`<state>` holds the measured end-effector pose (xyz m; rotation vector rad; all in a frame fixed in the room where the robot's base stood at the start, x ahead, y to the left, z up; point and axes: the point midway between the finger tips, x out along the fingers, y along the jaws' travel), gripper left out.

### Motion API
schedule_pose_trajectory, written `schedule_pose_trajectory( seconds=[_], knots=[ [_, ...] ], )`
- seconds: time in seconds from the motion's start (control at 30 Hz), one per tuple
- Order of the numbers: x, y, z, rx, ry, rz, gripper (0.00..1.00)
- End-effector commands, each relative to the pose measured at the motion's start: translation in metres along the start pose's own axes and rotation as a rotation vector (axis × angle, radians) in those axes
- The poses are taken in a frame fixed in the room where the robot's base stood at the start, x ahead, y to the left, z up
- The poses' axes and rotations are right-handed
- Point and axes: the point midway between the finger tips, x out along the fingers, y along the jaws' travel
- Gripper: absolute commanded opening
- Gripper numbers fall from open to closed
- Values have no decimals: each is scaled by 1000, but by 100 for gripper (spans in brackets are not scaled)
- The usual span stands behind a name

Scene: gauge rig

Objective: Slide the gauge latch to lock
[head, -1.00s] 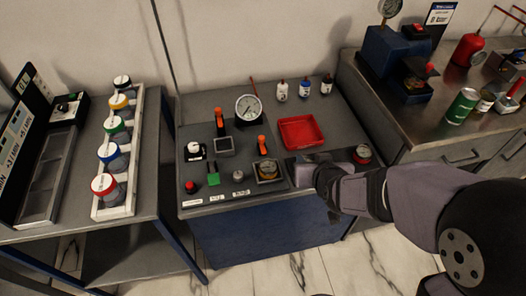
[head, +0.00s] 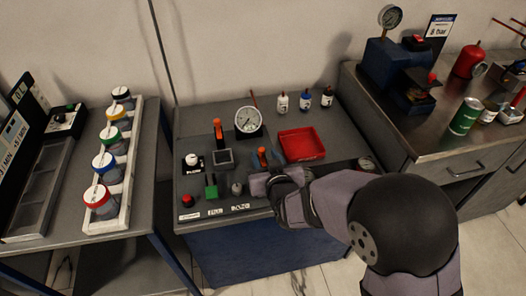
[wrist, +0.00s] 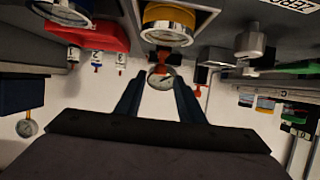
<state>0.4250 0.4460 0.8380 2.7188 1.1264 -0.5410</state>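The bench rig holds a small gauge in a yellow ring (wrist: 168,25), seen close in the wrist view and hidden behind my gripper in the head view. An orange handle (head: 262,153) stands just behind it, and its reddish-orange part shows between my fingers in the wrist view (wrist: 163,56). A second orange-handled lever (head: 218,131) stands upright farther back left. I cannot tell for sure which part is the latch. My gripper (wrist: 157,80) is open, its two dark fingers apart, pointing toward the handle. Contact with the handle cannot be made out.
A white dial gauge (head: 248,121) stands behind the handle. A red tray (head: 301,146) lies to the right, with several small bottles behind it. A silver knob (head: 237,188), a green block (head: 211,189) and a red button (head: 187,200) sit to the left, near the front labels.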

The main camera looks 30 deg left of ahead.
Motion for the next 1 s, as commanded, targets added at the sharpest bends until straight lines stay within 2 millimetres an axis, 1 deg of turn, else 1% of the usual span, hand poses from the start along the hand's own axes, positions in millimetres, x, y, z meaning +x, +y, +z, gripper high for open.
schedule_pose_trajectory(
  seconds=[0.1,0.3,0.43,0.67,0.77,0.8,0.83,1.0],
  knots=[
    [14,1,0,0,0,1,35],
    [30,1,0,0,0,1,35],
    [33,1,0,0,0,0,35],
    [33,1,0,0,0,0,35],
    [33,0,0,0,0,0,14],
    [33,0,0,0,0,0,4],
    [33,0,0,0,0,0,0],
    [32,0,1,0,0,0,0]
  ],
)
